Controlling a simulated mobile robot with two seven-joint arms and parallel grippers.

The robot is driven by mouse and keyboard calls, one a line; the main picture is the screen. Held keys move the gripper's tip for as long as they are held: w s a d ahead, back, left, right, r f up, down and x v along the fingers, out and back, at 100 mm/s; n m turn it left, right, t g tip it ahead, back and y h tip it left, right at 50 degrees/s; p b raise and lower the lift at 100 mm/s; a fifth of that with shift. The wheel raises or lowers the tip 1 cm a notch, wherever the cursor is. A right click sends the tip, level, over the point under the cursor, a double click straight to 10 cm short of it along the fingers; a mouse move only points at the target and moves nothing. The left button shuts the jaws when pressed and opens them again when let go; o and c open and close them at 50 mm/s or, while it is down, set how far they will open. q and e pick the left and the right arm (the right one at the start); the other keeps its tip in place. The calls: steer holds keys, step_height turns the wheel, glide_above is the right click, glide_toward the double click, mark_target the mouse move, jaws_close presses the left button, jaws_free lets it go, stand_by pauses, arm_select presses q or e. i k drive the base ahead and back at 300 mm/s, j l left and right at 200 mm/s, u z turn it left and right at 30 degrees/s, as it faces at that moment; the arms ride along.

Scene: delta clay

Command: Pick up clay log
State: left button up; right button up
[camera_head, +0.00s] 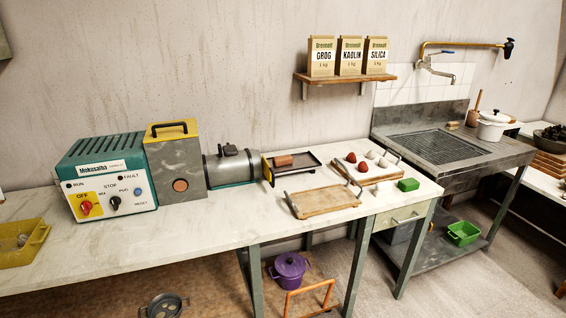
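A short reddish-brown clay piece (283,161), which looks like the clay log, lies at the left end of a dark tray (312,161). The tray stands at the outlet of a grey and teal machine barrel (229,165), on the long pale worktable. The clay piece sits close to the yellow-edged outlet. Neither of my grippers is in view.
A wooden board with handles (322,201) lies in front of the tray. The control box (108,174) and a yellow bin (20,252) stand left. The table front is mostly clear.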

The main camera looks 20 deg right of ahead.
mark_target(284, 160)
steer(key=i+l+z, duration=0.2)
steer(key=l, duration=0.3)
steer(key=i+l+z, duration=0.1)
steer(key=l+z, duration=0.15)
steer(key=l, duration=0.2)
steer(key=i+l+z, duration=0.2)
steer(key=l, duration=0.25)
steer(key=i+l+z, duration=0.2)
steer(key=l, duration=0.2)
